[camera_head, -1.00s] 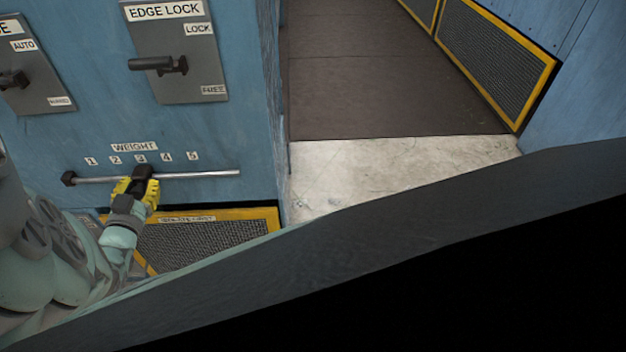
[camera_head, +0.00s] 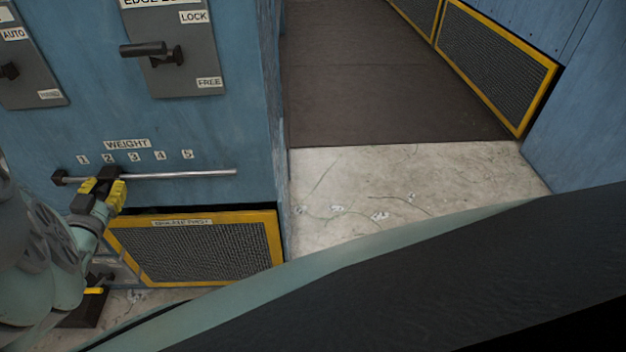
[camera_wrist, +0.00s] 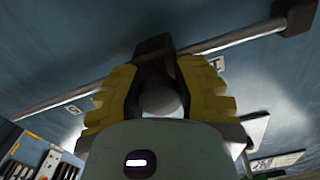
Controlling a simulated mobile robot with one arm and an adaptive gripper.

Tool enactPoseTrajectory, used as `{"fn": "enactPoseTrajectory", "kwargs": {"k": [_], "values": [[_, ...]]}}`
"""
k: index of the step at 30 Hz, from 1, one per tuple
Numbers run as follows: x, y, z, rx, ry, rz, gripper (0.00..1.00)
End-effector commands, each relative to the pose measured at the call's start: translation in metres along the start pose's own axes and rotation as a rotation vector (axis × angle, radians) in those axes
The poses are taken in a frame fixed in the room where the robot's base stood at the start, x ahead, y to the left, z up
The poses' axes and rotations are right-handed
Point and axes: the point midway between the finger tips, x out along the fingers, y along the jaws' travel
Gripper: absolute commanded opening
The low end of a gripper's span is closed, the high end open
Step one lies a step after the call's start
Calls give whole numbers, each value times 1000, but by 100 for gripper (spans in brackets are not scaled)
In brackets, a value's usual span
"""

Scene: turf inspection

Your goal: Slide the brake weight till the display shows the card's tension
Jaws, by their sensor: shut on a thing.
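The brake weight is a dark block (camera_head: 108,172) on a shiny horizontal rod (camera_head: 190,174) under the WEIGHT label (camera_head: 127,144). It sits about below the 2 plate (camera_head: 108,158). My gripper (camera_head: 104,188) has yellow fingers and is closed around the weight's lower part. In the wrist view the two yellow fingers (camera_wrist: 158,95) flank the dark weight (camera_wrist: 153,55) and its pale rounded knob. The display and the tension card are not in view.
Above the rod are the EDGE LOCK lever (camera_head: 150,50) and another lever panel (camera_head: 25,55) at left. A yellow-framed mesh guard (camera_head: 195,250) is below the rod. Pale floor (camera_head: 400,180) and a dark walkway (camera_head: 360,70) lie open to the right.

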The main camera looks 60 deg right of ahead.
Motion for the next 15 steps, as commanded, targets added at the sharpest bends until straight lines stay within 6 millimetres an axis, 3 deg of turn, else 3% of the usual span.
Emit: {"fn": "enactPoseTrajectory", "kwargs": {"k": [5,6,15], "values": [[2,0,-3,0,7,2,0],[2,1,-3,0,7,2,31],[1,1,-2,0,4,3,62]]}}
